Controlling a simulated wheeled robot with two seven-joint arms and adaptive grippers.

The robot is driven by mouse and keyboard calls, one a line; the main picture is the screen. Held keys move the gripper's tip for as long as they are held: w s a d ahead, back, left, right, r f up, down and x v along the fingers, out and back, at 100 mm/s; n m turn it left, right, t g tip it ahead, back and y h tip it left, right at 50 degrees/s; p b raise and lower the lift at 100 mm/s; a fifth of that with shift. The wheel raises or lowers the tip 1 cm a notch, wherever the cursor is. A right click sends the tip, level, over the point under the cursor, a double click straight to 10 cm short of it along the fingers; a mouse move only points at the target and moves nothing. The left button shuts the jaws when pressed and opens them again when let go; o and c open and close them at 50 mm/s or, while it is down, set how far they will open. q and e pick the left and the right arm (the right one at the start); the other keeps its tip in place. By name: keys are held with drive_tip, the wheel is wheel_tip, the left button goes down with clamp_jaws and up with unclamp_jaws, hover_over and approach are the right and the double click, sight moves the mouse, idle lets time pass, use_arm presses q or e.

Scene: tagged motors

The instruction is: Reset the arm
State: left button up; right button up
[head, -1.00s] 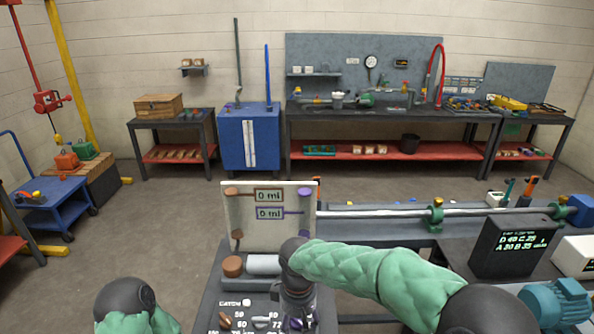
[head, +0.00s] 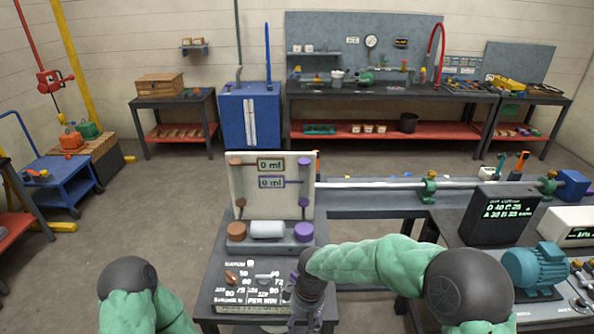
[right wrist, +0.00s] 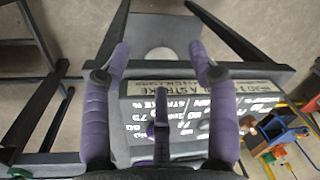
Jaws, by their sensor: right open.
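My right arm (head: 375,262), in a green sleeve, reaches in from the right of the head view. Its right gripper (head: 302,322) points down over the near part of the small grey stand. In the right wrist view the gripper (right wrist: 158,55) is open, its two purple fingers wide apart with nothing held between them.
A stand with a white panel (head: 240,190) reading "0 ml" twice carries a white cylinder (head: 267,230) between a brown cap (head: 236,232) and a purple cap (head: 304,232). A teal motor (head: 535,268) and black display (head: 497,215) are on the right bench.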

drive_tip(key=s+d+f+m+y, duration=0.1)
drive_tip(key=s+d+f+m, duration=0.1)
drive_tip(key=s+f, duration=0.3)
drive_tip(key=s+d+f+m+y, duration=0.1)
drive_tip(key=s+d+f+m, duration=0.2)
drive_tip(key=s+f, duration=0.3)
drive_tip(key=s+d+f+m+t, duration=0.1)
drive_tip(key=s+d+f+m, duration=0.2)
drive_tip(key=f, duration=0.8)
drive_tip(key=shift+s+d+f+m+y, duration=0.25)
drive_tip(key=shift+s+f+m+y, duration=0.15)
drive_tip(key=shift+s+m, duration=0.7)
drive_tip(key=shift+c, duration=0.3)
